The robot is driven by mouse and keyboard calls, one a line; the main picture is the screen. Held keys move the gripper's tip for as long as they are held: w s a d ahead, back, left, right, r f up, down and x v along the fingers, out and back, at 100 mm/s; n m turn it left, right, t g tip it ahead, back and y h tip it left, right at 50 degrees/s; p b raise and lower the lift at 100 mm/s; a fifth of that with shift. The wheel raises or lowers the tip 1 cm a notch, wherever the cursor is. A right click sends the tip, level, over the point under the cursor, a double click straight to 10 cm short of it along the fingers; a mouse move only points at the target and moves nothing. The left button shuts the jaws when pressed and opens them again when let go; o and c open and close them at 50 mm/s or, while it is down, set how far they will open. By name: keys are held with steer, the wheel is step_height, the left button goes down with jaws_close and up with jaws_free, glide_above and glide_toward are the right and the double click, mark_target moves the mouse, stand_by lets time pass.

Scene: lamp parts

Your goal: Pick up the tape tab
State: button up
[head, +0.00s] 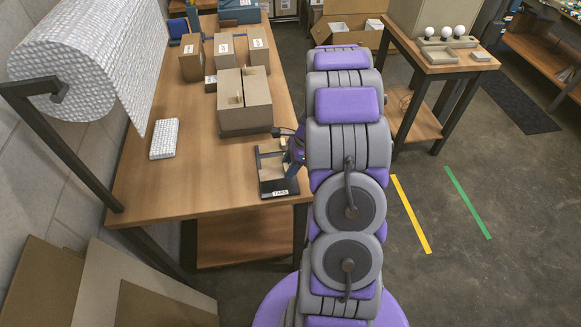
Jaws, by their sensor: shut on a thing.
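A small black tray (266,192) with a white label that seems to read "TABS" sits at the right edge of the wooden table. Tan pieces show inside it, but single tape tabs are too small to make out. My gripper (284,160) is at the tray's right side, low over it, and partly hidden behind my own arm. It is shut on a tape tab, though the fingertips and the tab itself are not clearly visible.
Several smaller boxes stand further back. A bubble-wrapped packet (164,138) lies to the left, below a large roll (90,60). A side table (440,65) with bulbs stands at the right.

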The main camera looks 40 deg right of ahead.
steer(key=s+a+r+p, duration=0.1)
steer(key=s+a+p, duration=0.1)
steer(key=s+a, duration=0.6)
steer(key=s, duration=0.4)
steer(key=shift+s+a, duration=0.35)
steer(key=shift+s, duration=0.05)
